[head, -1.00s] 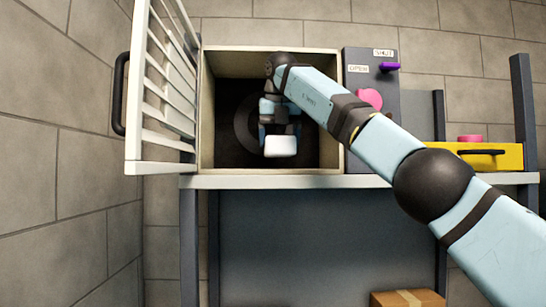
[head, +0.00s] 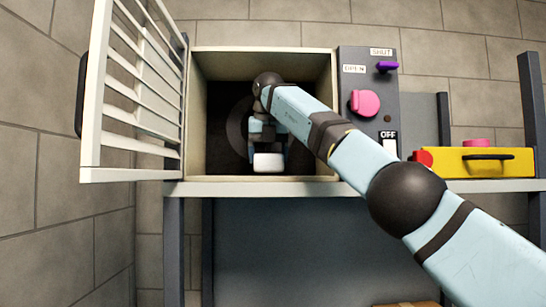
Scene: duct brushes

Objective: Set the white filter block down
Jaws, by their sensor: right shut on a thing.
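The white filter block (head: 268,162) is in the head view, at the front of the open duct box (head: 328,110), just above or at its front rim. My right gripper (head: 268,148) reaches into the box from the right and is shut on the block. The arm and wrist hide part of the box's inside, and the fingertips are hard to make out. I cannot tell whether the block touches the box floor. My left gripper is not in view.
A slatted white door (head: 135,95) stands open at the left. A grey panel (head: 372,140) with a pink knob (head: 364,103) and purple lever (head: 387,67) is right of the box. A yellow case (head: 484,162) lies on the bench (head: 450,186) at the right.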

